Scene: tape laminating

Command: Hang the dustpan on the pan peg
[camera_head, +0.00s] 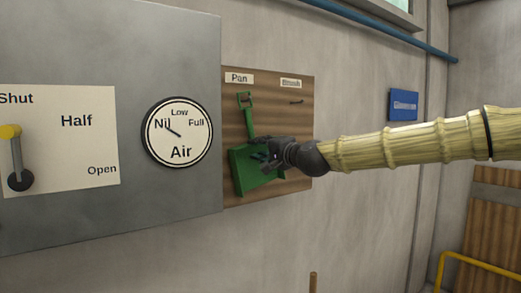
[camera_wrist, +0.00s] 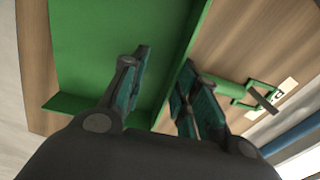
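The green dustpan (camera_head: 256,172) is against the wooden board, with its handle up and its pan down. Its handle loop (camera_head: 244,99) is just below the "Pan" label (camera_head: 239,78). In the wrist view the dark pan peg (camera_wrist: 263,99) appears to pass through the handle loop (camera_wrist: 236,91). My gripper (camera_head: 262,152) is at the pan's upper right part. In the wrist view the fingers of my gripper (camera_wrist: 167,75) are spread, with the pan's raised rim (camera_wrist: 185,58) between them and visible gaps. Contact with the rim is unclear.
The wooden board (camera_head: 290,135) also bears a "Brush" label (camera_head: 291,83) and an empty brush peg (camera_head: 296,101). A grey panel (camera_head: 110,220) with an air gauge (camera_head: 178,132) and a yellow-knobbed lever (camera_head: 14,155) stands out at left.

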